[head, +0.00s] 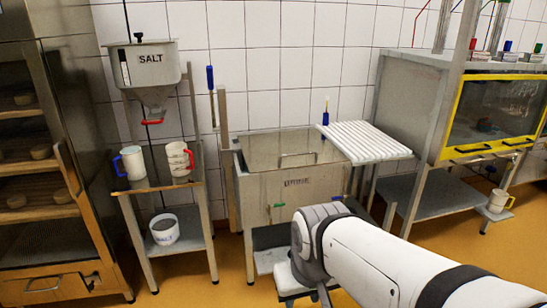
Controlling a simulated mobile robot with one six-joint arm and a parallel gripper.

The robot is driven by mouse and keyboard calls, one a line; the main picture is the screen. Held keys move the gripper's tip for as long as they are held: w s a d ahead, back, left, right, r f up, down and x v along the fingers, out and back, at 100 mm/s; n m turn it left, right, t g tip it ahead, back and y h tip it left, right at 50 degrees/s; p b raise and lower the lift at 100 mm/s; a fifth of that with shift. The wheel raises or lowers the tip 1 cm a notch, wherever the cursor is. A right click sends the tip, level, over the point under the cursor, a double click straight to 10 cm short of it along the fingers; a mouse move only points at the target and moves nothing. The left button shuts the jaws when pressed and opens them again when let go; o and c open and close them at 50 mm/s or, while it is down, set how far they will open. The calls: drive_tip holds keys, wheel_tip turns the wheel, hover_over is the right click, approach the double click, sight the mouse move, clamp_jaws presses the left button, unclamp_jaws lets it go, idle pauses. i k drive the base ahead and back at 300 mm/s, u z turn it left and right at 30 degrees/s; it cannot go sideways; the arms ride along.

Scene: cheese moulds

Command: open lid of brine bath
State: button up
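The brine bath (270,195) is a steel tank on legs against the tiled wall, in the middle of the head view, with a small dark label on its front. Its flat grey lid (262,148) lies on top and looks shut, with a bar handle (298,155) near its front edge. My arm reaches in from the lower right. My gripper (300,287) is low in front of the bath, apart from the lid and handle. My wrist and the frame's bottom edge hide most of it, so its fingers cannot be made out.
A white slatted board (366,141) sits at the bath's right end. A small steel table (155,183) with two jugs stands left, under a salt hopper (142,72). A yellow-framed glass cabinet (495,112) is at right, a shelved cabinet (45,150) at far left.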

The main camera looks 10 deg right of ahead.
sight(269, 152)
drive_tip(key=u, duration=0.1)
drive_tip(key=k, duration=0.4)
drive_tip(key=z, duration=1.05)
drive_tip(key=i, duration=2.1)
drive_tip(key=u, duration=0.85)
drive_tip(key=i, duration=0.25)
drive_tip(key=u, duration=0.1)
